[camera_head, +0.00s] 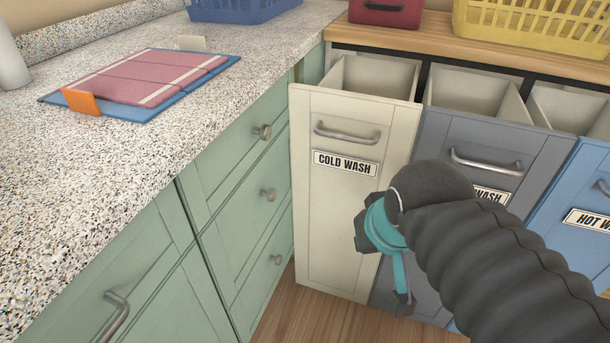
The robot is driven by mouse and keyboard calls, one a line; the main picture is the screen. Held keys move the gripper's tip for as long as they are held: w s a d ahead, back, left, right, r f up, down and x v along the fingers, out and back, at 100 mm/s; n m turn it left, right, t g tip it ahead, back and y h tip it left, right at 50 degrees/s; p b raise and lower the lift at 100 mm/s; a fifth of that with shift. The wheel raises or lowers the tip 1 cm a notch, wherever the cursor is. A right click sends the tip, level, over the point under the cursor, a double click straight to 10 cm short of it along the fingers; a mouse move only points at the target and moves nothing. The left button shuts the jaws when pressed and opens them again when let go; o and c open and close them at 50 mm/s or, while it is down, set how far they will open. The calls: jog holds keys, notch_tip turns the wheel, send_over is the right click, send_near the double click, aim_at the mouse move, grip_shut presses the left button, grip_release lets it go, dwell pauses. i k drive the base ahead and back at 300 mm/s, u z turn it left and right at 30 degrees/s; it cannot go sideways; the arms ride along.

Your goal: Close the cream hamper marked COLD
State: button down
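The cream hamper (330,225) has a bar handle (347,133) and a label (346,163) reading COLD WASH. It stands pulled out, with its open top showing behind the front panel. My gripper (388,290), with teal parts, is in front of the lower right of the cream panel, below the handle and label. It appears empty. Its fingers are partly hidden by my dark arm, so I cannot tell whether they are open or touch the panel.
A grey hamper (468,140) and a blue hamper (568,190) beside it also stand out, partly behind my arm. Green drawers (240,200) under a speckled counter (150,150) close off the left. Red (386,12) and yellow (535,20) containers sit on the wooden top.

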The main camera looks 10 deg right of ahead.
aim_at(352, 132)
jog(key=u, duration=0.25)
jog(key=k, duration=0.9)
jog(key=z, duration=1.1)
jog(key=i, duration=0.5)
